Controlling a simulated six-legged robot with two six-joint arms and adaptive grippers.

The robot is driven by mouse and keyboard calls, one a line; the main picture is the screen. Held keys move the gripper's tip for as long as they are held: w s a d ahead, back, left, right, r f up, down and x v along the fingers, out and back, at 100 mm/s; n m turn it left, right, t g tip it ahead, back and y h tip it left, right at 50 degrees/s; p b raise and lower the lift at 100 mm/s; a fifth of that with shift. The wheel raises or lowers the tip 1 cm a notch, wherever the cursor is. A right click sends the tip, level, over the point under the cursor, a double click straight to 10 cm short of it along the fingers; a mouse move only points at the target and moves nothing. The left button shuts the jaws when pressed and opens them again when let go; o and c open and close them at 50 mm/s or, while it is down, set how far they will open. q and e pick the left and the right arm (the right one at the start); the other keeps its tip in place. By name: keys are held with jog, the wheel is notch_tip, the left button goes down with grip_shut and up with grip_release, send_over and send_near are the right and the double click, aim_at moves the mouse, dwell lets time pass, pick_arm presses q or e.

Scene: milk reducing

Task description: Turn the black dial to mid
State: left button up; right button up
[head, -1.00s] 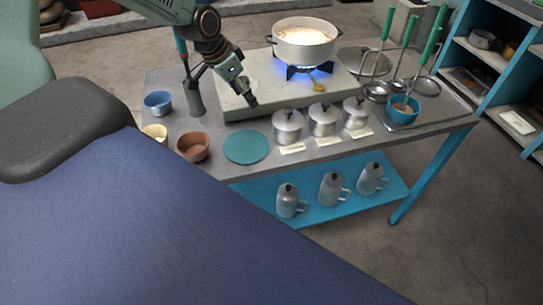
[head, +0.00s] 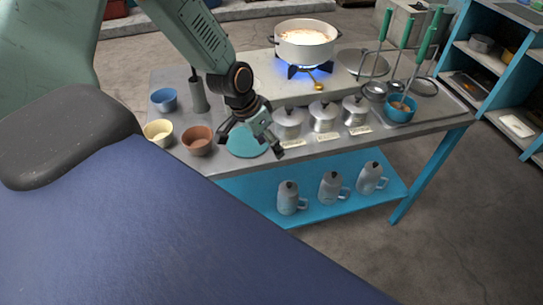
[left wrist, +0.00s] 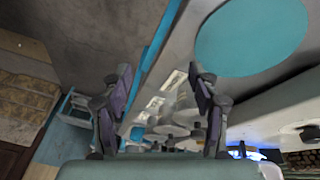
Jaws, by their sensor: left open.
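My left gripper (head: 250,143) is open and empty above the teal round mat (head: 243,146), at the table's front. Its two spread fingers also show in the left wrist view (left wrist: 160,98), with nothing between them. The stove (head: 262,92) is behind it, with a white pot (head: 306,48) of pale, frothy liquid over a blue flame (head: 291,71). A small gold-coloured knob (head: 319,85) shows at the stove's front below the burner. I cannot make out a black dial. My arm hides part of the stove's left side. My right gripper is not in view.
Lidded metal pots (head: 322,117) stand just right of my gripper. Bowls, including a brown one (head: 197,141), are at the left. A blue cup (head: 399,108) and green-handled strainers (head: 405,35) are at the right. Metal jugs (head: 332,188) stand on the lower shelf.

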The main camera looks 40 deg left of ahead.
pick_arm(q)
jog(key=s+d+f, duration=0.2)
jog(key=shift+s+d+f, duration=0.15)
jog(key=shift+d, duration=0.15)
dwell(0.4)
jog(key=shift+n, duration=0.3)
